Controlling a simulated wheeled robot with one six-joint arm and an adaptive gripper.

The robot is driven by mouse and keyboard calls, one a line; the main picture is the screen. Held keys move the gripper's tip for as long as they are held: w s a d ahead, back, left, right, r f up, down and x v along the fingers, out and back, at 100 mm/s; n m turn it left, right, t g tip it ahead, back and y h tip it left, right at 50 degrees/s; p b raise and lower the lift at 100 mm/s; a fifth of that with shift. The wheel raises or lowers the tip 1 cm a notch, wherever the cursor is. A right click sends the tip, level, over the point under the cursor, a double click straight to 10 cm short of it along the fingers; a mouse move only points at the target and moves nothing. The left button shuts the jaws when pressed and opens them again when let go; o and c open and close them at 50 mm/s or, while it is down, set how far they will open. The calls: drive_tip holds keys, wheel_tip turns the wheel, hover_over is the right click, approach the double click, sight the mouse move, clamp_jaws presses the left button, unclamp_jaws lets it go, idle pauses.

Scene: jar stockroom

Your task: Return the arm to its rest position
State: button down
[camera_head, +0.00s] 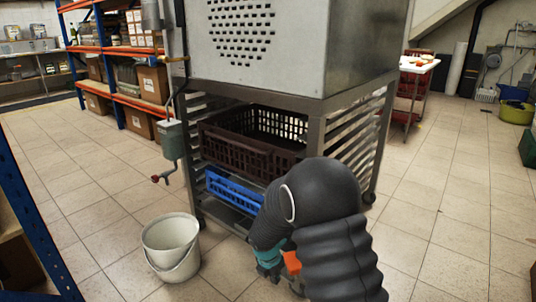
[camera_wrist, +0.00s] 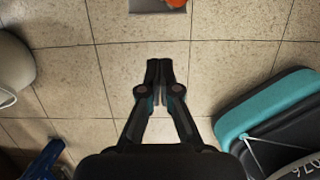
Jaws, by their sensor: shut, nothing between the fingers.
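My arm, dark grey and ribbed, rises in the lower middle of the head view and bends down in front of the metal rack. In the wrist view my gripper (camera_wrist: 160,66) points at the tiled floor (camera_wrist: 230,60). Its two dark fingers meet at the tips, with nothing between them.
A metal rack (camera_head: 318,130) holds a dark brown crate (camera_head: 240,148) and a blue crate (camera_head: 232,190) close beyond my arm. A white bucket (camera_head: 172,248) stands on the floor to the left. Shelves (camera_head: 125,85) stand at back left.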

drive_tip(key=s+d+m+g, duration=0.2)
drive_tip(key=s+m, duration=0.5)
drive_tip(key=m, duration=0.3)
drive_tip(key=s+d+r+m+t+p, duration=0.1)
drive_tip(key=s+r+m, duration=0.5)
drive_tip(key=r, duration=0.6)
drive_tip(key=s+d+r+m+t+y+p, duration=0.1)
drive_tip(key=s+d+r+m+t+p, duration=0.1)
drive_tip(key=s+d+r+m, duration=0.4)
drive_tip(key=s+d+r+m+t+p, duration=0.2)
drive_tip(key=s+d+r+m, duration=0.2)
drive_tip(key=s+r, duration=0.7)
drive_tip(key=shift+s+d+r+m+y+p, duration=0.35)
drive_tip(key=shift+r+m, duration=0.85)
drive_tip(key=shift+r, duration=2.35)
drive_tip(key=shift+w+a, duration=0.1)
